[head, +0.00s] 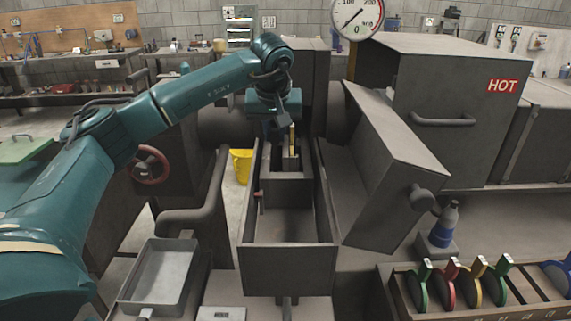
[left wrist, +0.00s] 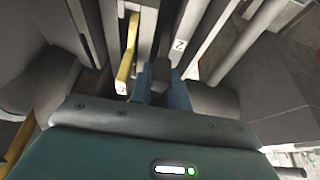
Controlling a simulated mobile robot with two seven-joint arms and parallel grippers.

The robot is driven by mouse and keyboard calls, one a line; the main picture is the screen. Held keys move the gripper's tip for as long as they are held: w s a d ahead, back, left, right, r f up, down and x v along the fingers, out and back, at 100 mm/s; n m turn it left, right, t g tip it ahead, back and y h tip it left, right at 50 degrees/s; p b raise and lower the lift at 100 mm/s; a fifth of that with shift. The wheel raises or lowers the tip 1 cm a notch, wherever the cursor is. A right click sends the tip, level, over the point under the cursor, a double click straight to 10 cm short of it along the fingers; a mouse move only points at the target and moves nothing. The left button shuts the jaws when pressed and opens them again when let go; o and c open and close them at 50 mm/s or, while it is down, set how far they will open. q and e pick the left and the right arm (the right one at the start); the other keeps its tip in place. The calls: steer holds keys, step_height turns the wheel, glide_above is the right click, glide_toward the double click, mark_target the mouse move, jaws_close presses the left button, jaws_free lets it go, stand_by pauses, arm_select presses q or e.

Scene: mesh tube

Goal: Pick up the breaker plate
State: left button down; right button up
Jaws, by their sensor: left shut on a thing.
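My left gripper (head: 277,128) reaches over the open, narrow grey housing in the middle of the head view. In the left wrist view its blue fingers (left wrist: 162,86) are shut on a small grey piece, the breaker plate (left wrist: 160,69). Most of the plate is hidden by the fingers and housing, so I cannot tell whether it is clear of its seat. A yellow upright strip (head: 292,140) stands just right of the gripper in the head view; the strip also shows beside the fingers in the left wrist view (left wrist: 127,65). My right gripper is out of view.
A grey trough (head: 288,257) lies in front. A tilted grey door (head: 385,165) and the HOT cabinet (head: 450,90) stand right. A metal tray (head: 160,276) is at front left. A yellow bucket (head: 241,166) stands behind.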

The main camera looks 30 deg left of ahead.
arm_select(q)
steer(key=shift+w+r, duration=0.1)
steer(key=shift+r, duration=0.1)
steer(key=shift+r, duration=0.1)
